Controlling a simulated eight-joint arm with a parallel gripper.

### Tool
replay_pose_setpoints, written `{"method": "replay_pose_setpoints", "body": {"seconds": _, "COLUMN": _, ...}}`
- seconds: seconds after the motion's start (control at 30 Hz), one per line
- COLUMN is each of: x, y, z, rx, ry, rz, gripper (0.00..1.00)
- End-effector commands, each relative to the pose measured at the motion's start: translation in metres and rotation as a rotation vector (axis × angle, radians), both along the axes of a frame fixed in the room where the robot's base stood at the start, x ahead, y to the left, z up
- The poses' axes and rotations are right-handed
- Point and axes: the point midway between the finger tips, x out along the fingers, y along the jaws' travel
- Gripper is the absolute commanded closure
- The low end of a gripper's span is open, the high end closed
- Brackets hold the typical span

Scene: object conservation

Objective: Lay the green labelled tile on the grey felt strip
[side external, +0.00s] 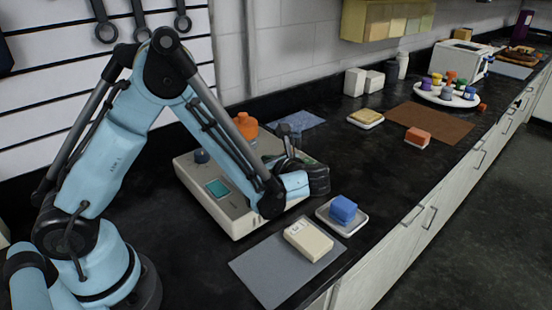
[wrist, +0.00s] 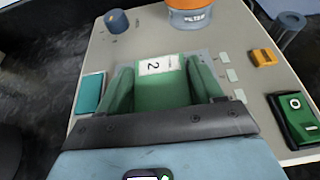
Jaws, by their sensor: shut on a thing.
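The green labelled tile (wrist: 160,92) shows in the wrist view, with a white label marked 2 at its far end. My gripper (wrist: 163,74) is shut on it, one finger along each side. In the side view my gripper is over the beige platform, and the tile is hard to make out there. I cannot tell whether the tile touches the platform. The grey felt strip (side external: 262,268) lies on the black counter in front of the platform. A cream labelled tile (side external: 308,240) rests on its right part, and its left part is bare.
The beige platform (side external: 238,217) carries a teal piece (wrist: 88,93), an orange container (wrist: 197,17), a dark blue knob-like piece (wrist: 116,21) and a small yellow block (wrist: 264,57). A blue sponge-like block (side external: 343,208) sits on a white dish right of the strip.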

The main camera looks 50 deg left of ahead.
Motion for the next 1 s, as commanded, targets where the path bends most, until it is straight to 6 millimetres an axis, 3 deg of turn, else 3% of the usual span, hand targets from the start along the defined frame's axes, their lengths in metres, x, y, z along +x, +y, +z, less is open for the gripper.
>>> {"method": "replay_pose_setpoints", "body": {"seconds": 0.03, "x": 0.000, "y": 0.000, "z": 0.000, "rx": 0.000, "ry": 0.000, "rz": 0.000, "gripper": 0.30}}
{"method": "replay_pose_setpoints", "body": {"seconds": 0.17, "x": 0.000, "y": 0.000, "z": 0.000, "rx": 0.000, "ry": 0.000, "rz": 0.000, "gripper": 0.10}}
{"method": "replay_pose_setpoints", "body": {"seconds": 0.2, "x": 0.000, "y": 0.000, "z": 0.000, "rx": 0.000, "ry": 0.000, "rz": 0.000, "gripper": 0.09}}
{"method": "replay_pose_setpoints", "body": {"seconds": 0.53, "x": 0.000, "y": -0.005, "z": 0.002, "rx": 0.000, "ry": 0.000, "rz": -0.002, "gripper": 0.09}}
{"method": "replay_pose_setpoints", "body": {"seconds": 1.0, "x": -0.001, "y": -0.064, "z": 0.027, "rx": 0.000, "ry": 0.000, "rz": -0.002, "gripper": 0.09}}
